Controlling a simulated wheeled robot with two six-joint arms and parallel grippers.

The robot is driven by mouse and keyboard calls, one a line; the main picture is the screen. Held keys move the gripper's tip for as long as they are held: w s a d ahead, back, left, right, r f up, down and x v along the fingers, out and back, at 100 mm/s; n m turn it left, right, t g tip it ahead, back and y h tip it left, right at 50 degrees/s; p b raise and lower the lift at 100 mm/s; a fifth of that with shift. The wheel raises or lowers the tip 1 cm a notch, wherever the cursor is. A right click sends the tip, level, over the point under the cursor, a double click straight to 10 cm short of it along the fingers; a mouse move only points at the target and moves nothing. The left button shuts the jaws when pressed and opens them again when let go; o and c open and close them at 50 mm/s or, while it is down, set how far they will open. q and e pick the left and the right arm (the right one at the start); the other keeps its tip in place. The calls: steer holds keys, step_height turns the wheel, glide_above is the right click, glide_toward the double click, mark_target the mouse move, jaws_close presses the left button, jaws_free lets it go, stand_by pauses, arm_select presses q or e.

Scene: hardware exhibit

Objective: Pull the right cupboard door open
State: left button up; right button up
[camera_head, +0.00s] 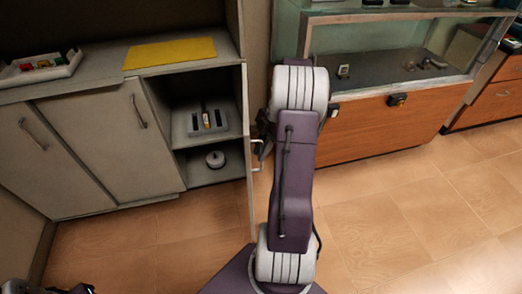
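The right cupboard door (249,190) stands swung out from the cabinet, seen almost edge-on. Its metal handle (257,168) sticks out on the right side of the door. My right gripper (263,138) is close by the handle, mostly hidden behind my own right arm; I cannot tell whether its fingers are around the handle or just beside it. Behind the door the cupboard's shelves (215,139) show. A small dark part of my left arm or gripper (45,288) shows at the bottom left corner, too cut off to read.
Two shut cupboard doors (95,140) are on the left. A grey holder (208,121) and a round white item (215,159) stand on the shelves. A yellow mat (170,52) and a white tray (40,68) lie on top. A glass display case (400,65) is at right. The floor ahead is clear.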

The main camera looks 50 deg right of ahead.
steer(key=w+p+v, duration=0.1)
steer(key=p+v, duration=0.2)
steer(key=v, duration=0.6)
steer(key=shift+s, duration=0.5)
